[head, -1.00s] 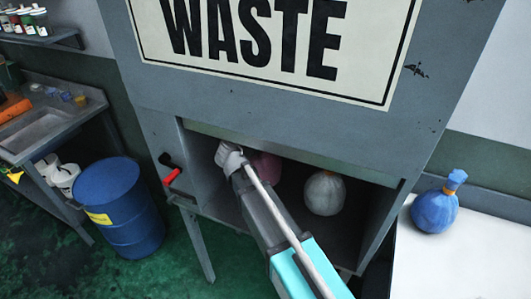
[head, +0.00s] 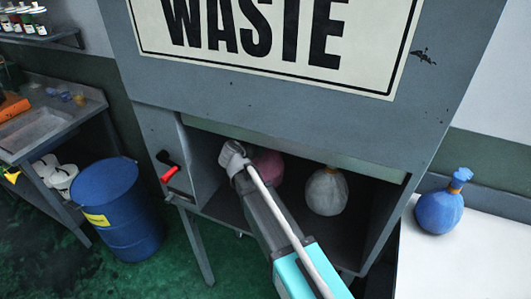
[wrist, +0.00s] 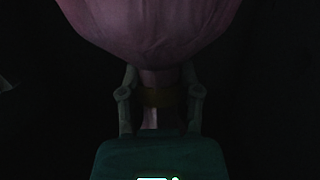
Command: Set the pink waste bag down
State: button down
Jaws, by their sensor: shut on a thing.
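The pink waste bag (head: 268,165) is inside the open compartment of the grey waste cabinet (head: 160,130), partly hidden behind my arm in the head view. In the wrist view the bag's round body (wrist: 150,30) fills the top of the picture, with its tied neck and a brownish band below. My gripper (wrist: 160,98) is shut on that neck, one finger on each side. In the head view my gripper's fingertips are hidden behind my wrist. I cannot tell whether the bag touches the compartment floor.
A white bag (head: 326,191) sits in the compartment to the right of my arm. A blue bag (head: 438,211) stands on a white surface (head: 460,265) at the right. A red-handled lever (head: 171,173) is on the cabinet's left side. A blue barrel (head: 118,215) stands at the left.

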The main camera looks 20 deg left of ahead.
notch_tip(320, 180, down, 4)
jog(key=b, duration=0.3)
jog(key=shift+r+b, duration=0.2)
jog(key=shift+b, duration=0.1)
jog(key=shift+w+f, duration=0.15)
jog(key=shift+w, duration=0.05)
jog(key=shift+f, duration=0.1)
jog(key=shift+c, duration=1.4)
grip_release()
jog(key=shift+s+r, duration=0.1)
jog(key=shift+r, duration=0.1)
